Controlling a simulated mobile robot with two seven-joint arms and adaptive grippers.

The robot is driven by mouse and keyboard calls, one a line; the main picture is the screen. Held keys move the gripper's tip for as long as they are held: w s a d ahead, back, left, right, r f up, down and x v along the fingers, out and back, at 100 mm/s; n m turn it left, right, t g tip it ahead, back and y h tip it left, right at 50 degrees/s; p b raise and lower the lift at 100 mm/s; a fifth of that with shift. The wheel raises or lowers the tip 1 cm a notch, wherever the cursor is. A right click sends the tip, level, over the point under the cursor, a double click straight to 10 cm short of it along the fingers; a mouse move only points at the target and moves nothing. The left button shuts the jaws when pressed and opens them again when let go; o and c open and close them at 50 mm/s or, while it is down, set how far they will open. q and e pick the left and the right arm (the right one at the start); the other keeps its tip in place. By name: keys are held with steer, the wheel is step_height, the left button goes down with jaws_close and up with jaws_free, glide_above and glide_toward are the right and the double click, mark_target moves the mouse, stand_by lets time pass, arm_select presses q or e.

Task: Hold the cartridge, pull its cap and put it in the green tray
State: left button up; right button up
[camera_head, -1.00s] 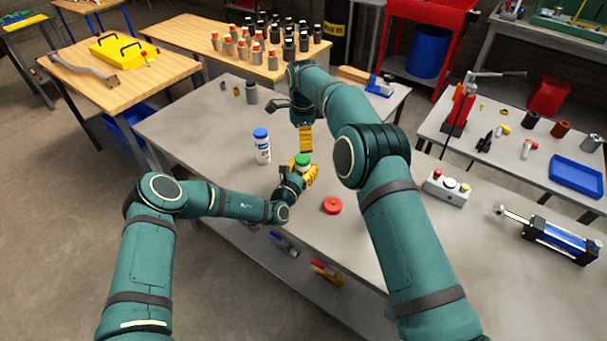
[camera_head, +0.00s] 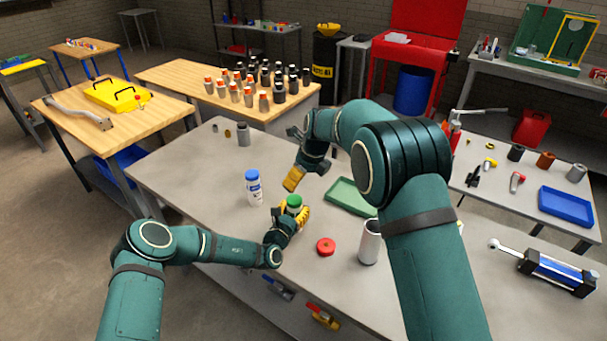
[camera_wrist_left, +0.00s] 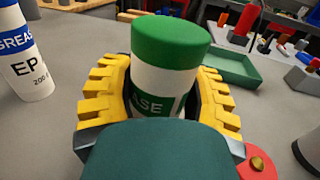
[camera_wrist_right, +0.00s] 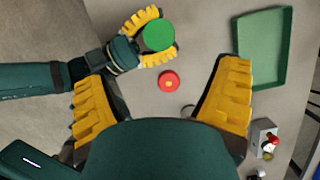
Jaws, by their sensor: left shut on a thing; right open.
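The green-capped white grease cartridge (camera_wrist_left: 170,85) stands upright in my left gripper (camera_head: 290,215), whose yellow fingers are shut around its body in the left wrist view. Its green cap (camera_wrist_left: 172,42) is on, above the fingers. My right gripper (camera_head: 293,180) is open and empty, above the table behind and above the cartridge. In the right wrist view the right gripper (camera_wrist_right: 165,105) has its fingers wide apart, with the cap (camera_wrist_right: 159,36) beyond them. The green tray (camera_head: 350,197) is empty on the grey table, right of the cartridge, partly hidden by my right arm.
A blue-capped grease cartridge (camera_head: 254,188) stands left of the held one. A red round part (camera_head: 325,247) and a grey cylinder (camera_head: 370,243) are on the right. A button box (camera_wrist_right: 262,137) is near the tray. The table's left part is mostly clear.

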mark_target(295, 199)
steer(key=x, duration=1)
steer(key=shift+a+f, duration=0.15)
steer(key=shift+f, duration=0.15)
steer(key=shift+c, duration=0.5)
steer(key=c, duration=1.4)
steer(key=shift+r, duration=0.3)
steer(key=shift+r, duration=0.85)
steer(key=shift+r, duration=2)
arm_select(q)
steer(key=o, duration=1.4)
